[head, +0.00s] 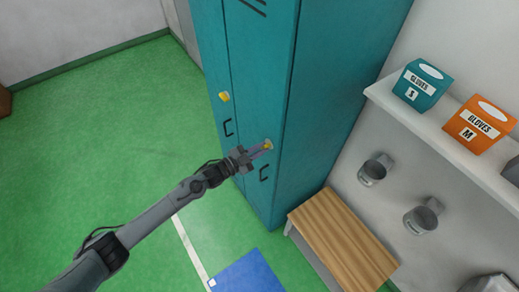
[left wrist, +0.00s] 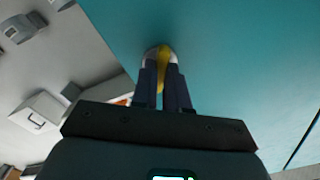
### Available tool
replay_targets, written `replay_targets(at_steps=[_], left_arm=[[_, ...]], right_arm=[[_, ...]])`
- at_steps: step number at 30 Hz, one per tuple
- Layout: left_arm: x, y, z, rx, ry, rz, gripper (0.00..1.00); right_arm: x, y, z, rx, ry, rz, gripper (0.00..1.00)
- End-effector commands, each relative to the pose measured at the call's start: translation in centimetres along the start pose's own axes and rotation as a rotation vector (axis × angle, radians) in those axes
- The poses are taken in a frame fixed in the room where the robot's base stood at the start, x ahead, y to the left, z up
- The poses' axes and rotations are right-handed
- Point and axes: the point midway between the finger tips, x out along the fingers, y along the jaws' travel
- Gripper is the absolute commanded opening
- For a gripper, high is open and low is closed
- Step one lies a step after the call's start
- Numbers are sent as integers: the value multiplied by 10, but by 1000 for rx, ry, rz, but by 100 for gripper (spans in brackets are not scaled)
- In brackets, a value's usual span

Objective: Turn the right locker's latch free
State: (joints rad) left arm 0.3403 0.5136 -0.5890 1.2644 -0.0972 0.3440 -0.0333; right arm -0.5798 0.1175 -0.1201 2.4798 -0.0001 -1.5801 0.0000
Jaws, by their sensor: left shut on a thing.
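The teal lockers (head: 301,95) stand upright in the middle of the head view, with two narrow doors side by side. The right door's yellow latch (head: 268,145) sits above its dark handle (head: 264,173). My left gripper (head: 262,150) reaches it from the lower left and is shut on it. In the left wrist view the yellow latch (left wrist: 163,58) shows between the two fingers (left wrist: 162,84), against the teal door. The fingers hide part of the latch. The left door's yellow latch (head: 224,97) sits free above its own handle (head: 228,128). My right gripper is not in view.
A wooden-topped bench (head: 342,240) stands right of the lockers. A wall shelf (head: 440,135) holds a teal glove box (head: 421,86) and an orange glove box (head: 480,124). Grey wall cups (head: 374,170) hang below. A blue mat (head: 247,274) lies on the green floor, which is clear at left.

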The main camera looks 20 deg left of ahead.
Motion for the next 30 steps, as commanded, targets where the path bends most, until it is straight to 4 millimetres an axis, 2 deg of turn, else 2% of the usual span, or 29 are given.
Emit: replay_targets(at_steps=[15,22,30], left_arm=[[0,0,-1,-447,1,0,0],[0,-1,0,-564,1,-1,0],[0,0,0,-622,0,0,0]], right_arm=[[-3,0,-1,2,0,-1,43],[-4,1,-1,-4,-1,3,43],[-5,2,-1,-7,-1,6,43]])
